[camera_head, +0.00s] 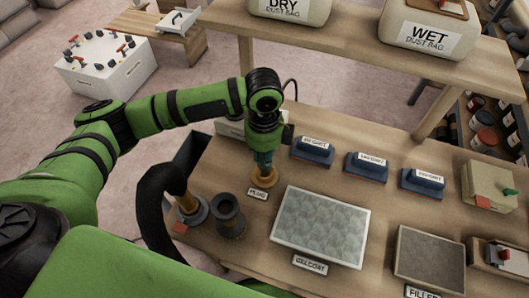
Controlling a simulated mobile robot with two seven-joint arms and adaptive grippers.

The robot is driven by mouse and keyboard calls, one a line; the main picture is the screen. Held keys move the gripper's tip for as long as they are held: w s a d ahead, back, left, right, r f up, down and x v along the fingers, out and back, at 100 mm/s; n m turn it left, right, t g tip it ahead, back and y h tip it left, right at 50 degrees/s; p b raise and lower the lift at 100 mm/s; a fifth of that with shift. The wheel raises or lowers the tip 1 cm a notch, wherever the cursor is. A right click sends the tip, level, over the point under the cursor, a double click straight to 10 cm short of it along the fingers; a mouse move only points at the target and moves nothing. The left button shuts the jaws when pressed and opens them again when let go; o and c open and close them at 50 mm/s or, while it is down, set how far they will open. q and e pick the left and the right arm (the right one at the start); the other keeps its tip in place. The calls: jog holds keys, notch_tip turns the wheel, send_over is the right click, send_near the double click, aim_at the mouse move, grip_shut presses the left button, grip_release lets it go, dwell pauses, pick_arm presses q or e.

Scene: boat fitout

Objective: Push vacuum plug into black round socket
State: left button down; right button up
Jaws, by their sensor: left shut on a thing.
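My left gripper (263,166) points down over the near left part of the workbench. It is shut on a tan piece, the vacuum plug (264,179), whose wide round end shows below the fingers, just behind a small white label that seems to read PLUG. The fingers hide its upper part. I cannot tell whether it touches the bench. A black round socket (228,213) with an open top stands upright to the left and nearer, apart from the plug. My right gripper is not in view.
A thick black hose (154,205) arches beside a tan cuff in a grey round base (191,209), left of the socket. A gelcoat panel (322,226) lies to the right. Blue labelled blocks (312,151) stand behind it. A shelf (390,62) overhangs the back.

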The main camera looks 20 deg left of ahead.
pick_arm(q)
jog(key=shift+f+b, duration=0.55)
jog(key=shift+f, duration=1.05)
jog(key=c, duration=0.9)
grip_release()
jog(key=shift+c, duration=0.2)
notch_tip(320, 180, up, 12)
